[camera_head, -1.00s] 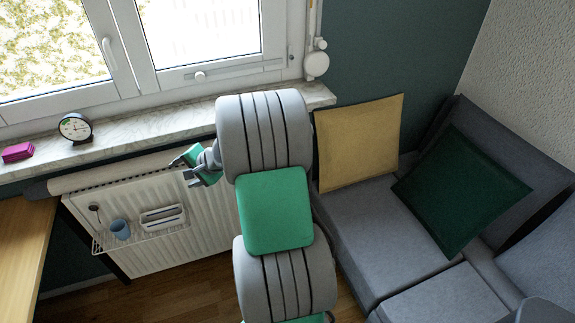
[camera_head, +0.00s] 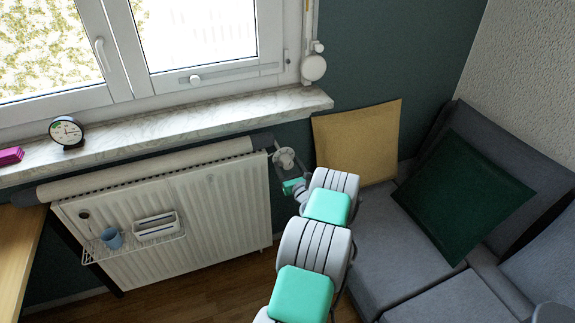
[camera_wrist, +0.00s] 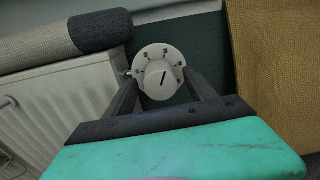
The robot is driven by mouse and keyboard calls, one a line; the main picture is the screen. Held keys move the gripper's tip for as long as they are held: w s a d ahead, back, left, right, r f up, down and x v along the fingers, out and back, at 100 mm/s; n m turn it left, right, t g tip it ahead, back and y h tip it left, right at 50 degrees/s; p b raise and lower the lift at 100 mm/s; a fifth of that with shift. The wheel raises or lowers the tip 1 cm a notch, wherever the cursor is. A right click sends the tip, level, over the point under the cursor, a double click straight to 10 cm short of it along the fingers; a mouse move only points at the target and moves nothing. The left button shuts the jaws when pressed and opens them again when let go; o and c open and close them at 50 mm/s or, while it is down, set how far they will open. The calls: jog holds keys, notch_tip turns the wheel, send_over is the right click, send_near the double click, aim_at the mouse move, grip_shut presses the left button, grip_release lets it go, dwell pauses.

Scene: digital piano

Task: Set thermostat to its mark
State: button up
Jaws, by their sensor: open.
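The thermostat is a round white dial (camera_wrist: 162,77) on the right end of the radiator, in front of the dark wall. In the wrist view its knob bears a short black line tilted a little right of upright, with several small dark marks on the ring around it. A small greenish spot shows at the ring's left edge. It also shows in the head view (camera_head: 284,157). My gripper (camera_wrist: 160,88) is open, its dark fingers on either side of the dial's lower part. I cannot tell whether they touch it. In the head view my gripper (camera_head: 293,186) is just below the dial.
The white radiator (camera_head: 225,205) has a wire shelf with a blue cup (camera_head: 112,238) and a white rack. A rolled cover (camera_head: 150,172) lies along its top, under the marble sill (camera_head: 200,122). A yellow cushion (camera_head: 358,142) on the sofa stands close on the right.

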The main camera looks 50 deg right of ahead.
jog(key=shift+w+d, duration=0.15)
jog(key=shift+w, duration=0.05)
jog(key=shift+c, duration=0.4)
jog(key=c, duration=1.3)
